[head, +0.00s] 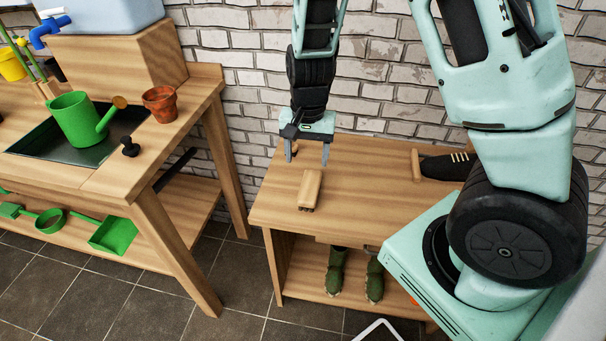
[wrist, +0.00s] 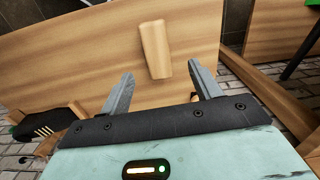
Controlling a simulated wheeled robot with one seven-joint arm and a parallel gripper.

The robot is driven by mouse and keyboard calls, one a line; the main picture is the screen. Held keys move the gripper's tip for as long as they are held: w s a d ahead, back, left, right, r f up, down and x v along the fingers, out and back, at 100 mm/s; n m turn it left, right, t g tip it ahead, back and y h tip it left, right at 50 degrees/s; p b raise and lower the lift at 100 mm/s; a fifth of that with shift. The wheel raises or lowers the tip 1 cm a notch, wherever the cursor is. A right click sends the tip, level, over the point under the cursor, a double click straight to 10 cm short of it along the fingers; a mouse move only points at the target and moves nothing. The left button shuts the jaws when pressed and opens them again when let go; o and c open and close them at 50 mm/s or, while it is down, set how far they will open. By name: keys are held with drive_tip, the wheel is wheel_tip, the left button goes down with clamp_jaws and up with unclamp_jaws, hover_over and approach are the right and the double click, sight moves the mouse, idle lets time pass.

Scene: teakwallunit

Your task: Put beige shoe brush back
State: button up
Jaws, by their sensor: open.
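The beige shoe brush (head: 310,190) lies on the wooden bench top (head: 365,190), near its left end, with dark bristles just showing at its near end. It also shows in the wrist view (wrist: 155,50), beyond the fingertips and roughly between them. My gripper (head: 307,160) is open and empty above the bench, behind the brush in the head view. I cannot tell the exact height of the fingers above the bench.
A black shoe (head: 447,166) lies at the bench's back right beside an upright wooden piece (head: 416,164). Green boots (head: 335,271) stand on the lower shelf. A potting table with a green watering can (head: 76,119) and clay pot (head: 160,103) stands left. A brick wall (head: 250,90) is close behind.

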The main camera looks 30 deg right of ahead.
drive_tip(key=s+a+r+n+y, duration=0.1)
drive_tip(key=s+a+r+n, duration=0.55)
drive_tip(key=a, duration=0.55)
drive_tip(key=s+a+r+n, duration=0.2)
drive_tip(key=s+r+n, duration=0.1)
drive_tip(key=s, duration=0.4)
drive_tip(key=s+a+r+n, duration=0.3)
drive_tip(key=s+n, duration=0.3)
drive_tip(key=s, duration=0.1)
drive_tip(key=shift+r+h, duration=0.25)
drive_tip(key=shift+h, duration=0.05)
drive_tip(key=shift+n, duration=0.25)
drive_tip(key=shift+r+p, duration=0.5)
